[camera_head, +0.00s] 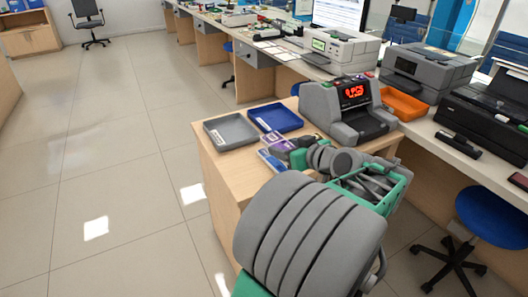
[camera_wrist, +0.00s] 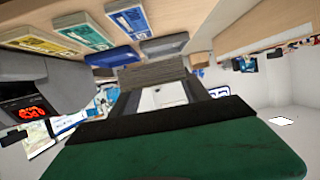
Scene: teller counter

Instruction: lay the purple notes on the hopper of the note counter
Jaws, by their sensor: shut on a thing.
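The purple notes (camera_head: 283,148) show as a small purple patch at the tip of my gripper (camera_head: 293,155), which is shut on them. In the wrist view a flat, layered grey edge (camera_wrist: 152,74) spans the space between the fingers. The note counter (camera_head: 346,112) is a grey machine with a red lit display, standing on the desk just behind and to the right of my gripper. It also shows at the left of the wrist view (camera_wrist: 25,112). Its front ledge is partly visible; my arm hides some of the desk before it.
A grey tray (camera_head: 230,131) and a blue tray (camera_head: 275,118) lie left of the counter. Yellow (camera_wrist: 38,42), green (camera_wrist: 80,30) and blue (camera_wrist: 128,20) note holders show in the wrist view. An orange tray (camera_head: 404,105) and printers (camera_head: 428,72) stand right. A blue stool (camera_head: 492,212) is nearby.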

